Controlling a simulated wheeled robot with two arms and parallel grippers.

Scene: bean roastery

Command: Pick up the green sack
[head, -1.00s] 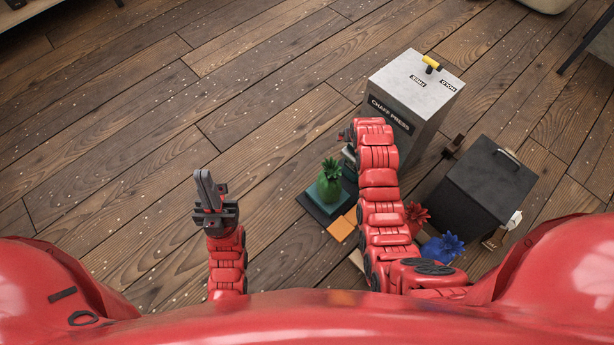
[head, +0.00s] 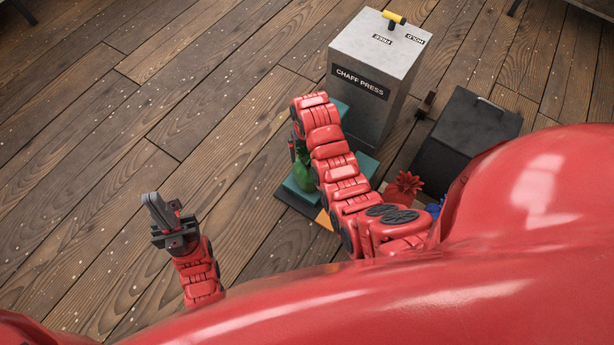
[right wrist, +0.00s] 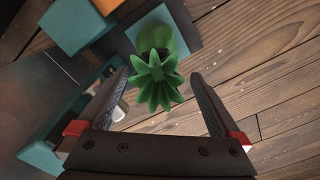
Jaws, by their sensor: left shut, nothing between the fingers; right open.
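The green sack (head: 304,174) stands on a teal and dark pad (head: 298,197) left of my right arm in the head view, partly hidden by that arm. In the right wrist view the green sack (right wrist: 157,72) shows its ruffled top between the two open fingers of my right gripper (right wrist: 165,88), with a gap to the right finger. I cannot tell how deep between the fingers it is. In the head view my right gripper (head: 296,148) is mostly hidden by its own arm. My left gripper (head: 160,212) is shut and empty over bare floor, left of the sack.
A grey chaff press (head: 372,75) with a yellow handle stands behind my right arm. A black bin (head: 468,140) is to its right. A red sack (head: 403,187) and part of a blue sack (head: 434,209) are beside my right arm. The wooden floor at left is clear.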

